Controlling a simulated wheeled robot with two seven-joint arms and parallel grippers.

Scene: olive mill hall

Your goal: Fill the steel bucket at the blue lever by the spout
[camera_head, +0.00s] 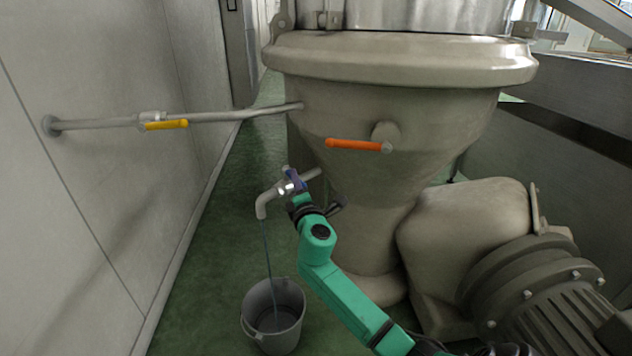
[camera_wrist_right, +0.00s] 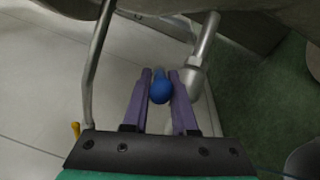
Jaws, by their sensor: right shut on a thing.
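The steel bucket (camera_head: 273,316) stands upright on the green floor below the spout (camera_head: 264,203). A thin stream (camera_head: 268,255) runs from the spout's mouth down into the bucket, and some liquid seems to lie in its bottom. My right gripper (camera_head: 291,183) is at the spout's valve. In the right wrist view its purple fingers (camera_wrist_right: 160,88) are shut on the blue lever (camera_wrist_right: 160,92), whose round end shows between them. In the head view the fingers mostly hide the lever. My left gripper is not in view.
An orange lever (camera_head: 357,145) sits on the large vessel (camera_head: 400,75) above the spout. A yellow lever (camera_head: 166,125) is on the wall pipe (camera_head: 215,117) at left. A motor (camera_head: 540,290) stands at right. Green floor is free around the bucket's left side.

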